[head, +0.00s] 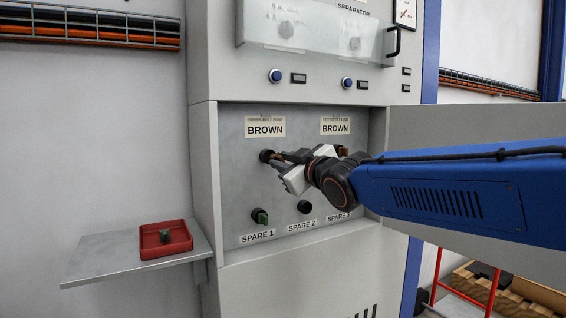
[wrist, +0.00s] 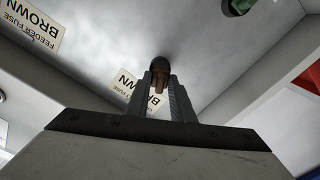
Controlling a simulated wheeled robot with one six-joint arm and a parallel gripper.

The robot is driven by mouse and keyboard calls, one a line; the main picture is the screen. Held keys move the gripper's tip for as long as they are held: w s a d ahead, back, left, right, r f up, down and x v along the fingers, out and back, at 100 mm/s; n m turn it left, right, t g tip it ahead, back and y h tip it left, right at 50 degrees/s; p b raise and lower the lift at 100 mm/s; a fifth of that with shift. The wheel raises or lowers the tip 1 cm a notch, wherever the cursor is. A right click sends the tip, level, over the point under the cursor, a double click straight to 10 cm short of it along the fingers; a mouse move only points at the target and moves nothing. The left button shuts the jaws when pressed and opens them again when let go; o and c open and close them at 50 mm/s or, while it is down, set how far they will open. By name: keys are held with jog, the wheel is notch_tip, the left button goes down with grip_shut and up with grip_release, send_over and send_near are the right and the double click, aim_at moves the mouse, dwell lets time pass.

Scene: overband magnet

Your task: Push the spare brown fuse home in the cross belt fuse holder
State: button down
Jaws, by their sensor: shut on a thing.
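My gripper (head: 280,157) is at the cross belt fuse holder (head: 266,155), a black round socket under the left BROWN label (head: 265,127). In the wrist view my gripper (wrist: 161,88) is shut on the brown fuse (wrist: 160,78), whose far end meets the dark holder (wrist: 159,64). The fuse is in line with the holder's mouth; how deep it sits cannot be told. The jaws hide most of the fuse in the head view.
The feeder holder with a brown fuse (head: 341,151) is just right, close to my wrist. Below are a green fuse (head: 260,216) at SPARE 1 and a black holder (head: 304,206) at SPARE 2. A red tray (head: 178,246) with a green fuse sits on the side shelf (head: 95,262).

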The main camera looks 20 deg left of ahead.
jog(key=shift+x, duration=1.85)
dwell(0.6)
jog(key=c, duration=1.5)
grip_release()
jog(key=shift+o, duration=0.2)
jog(key=v, duration=1.7)
jog(key=shift+d, duration=0.25)
jog(key=shift+s, duration=0.1)
